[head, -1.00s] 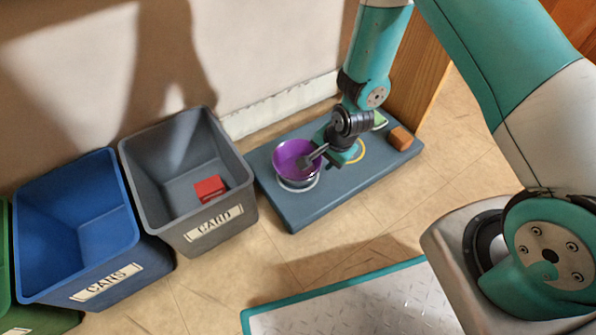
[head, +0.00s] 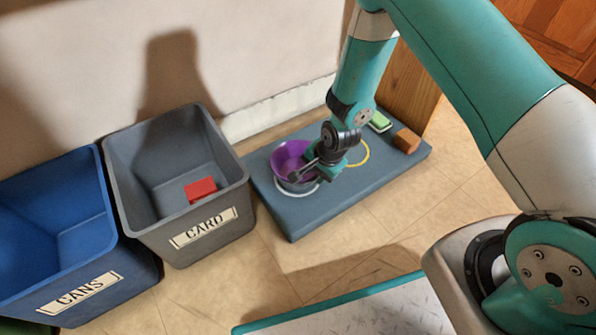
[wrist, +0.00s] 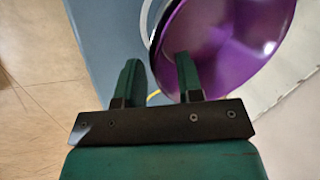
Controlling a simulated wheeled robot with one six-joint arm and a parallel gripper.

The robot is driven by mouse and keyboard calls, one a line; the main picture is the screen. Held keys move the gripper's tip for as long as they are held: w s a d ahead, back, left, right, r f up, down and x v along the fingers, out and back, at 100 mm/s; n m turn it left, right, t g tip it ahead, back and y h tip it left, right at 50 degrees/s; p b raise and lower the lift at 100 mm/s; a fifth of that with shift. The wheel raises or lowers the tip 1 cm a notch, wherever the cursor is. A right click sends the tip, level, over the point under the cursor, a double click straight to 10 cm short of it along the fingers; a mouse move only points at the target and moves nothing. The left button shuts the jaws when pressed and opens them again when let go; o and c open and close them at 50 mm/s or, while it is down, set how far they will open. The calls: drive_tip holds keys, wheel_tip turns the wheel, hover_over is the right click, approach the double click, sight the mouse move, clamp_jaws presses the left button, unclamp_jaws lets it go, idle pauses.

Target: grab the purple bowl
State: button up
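The purple bowl (head: 287,152) sits over a white ring near the left end of a blue-grey board (head: 300,218). In the wrist view the bowl (wrist: 235,45) fills the upper right, its open inside facing the camera. My gripper (head: 298,177) is at the bowl's near right side. In the wrist view my gripper (wrist: 158,68) has its two fingers apart, with the bowl's rim between them. The right finger overlaps the inside of the bowl and the left finger is outside it. I cannot tell whether either finger touches the bowl.
The board also bears a yellow ring (head: 365,155), a green-topped block (head: 380,122) and a brown block (head: 407,141). A grey CARD bin (head: 190,232) holding a red block (head: 201,189) and a blue CANS bin (head: 75,270) stand left. A wall rises behind the board.

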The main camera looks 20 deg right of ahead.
clamp_jaws()
drive_tip(key=shift+r, duration=0.1)
drive_tip(key=shift+r, duration=0.1)
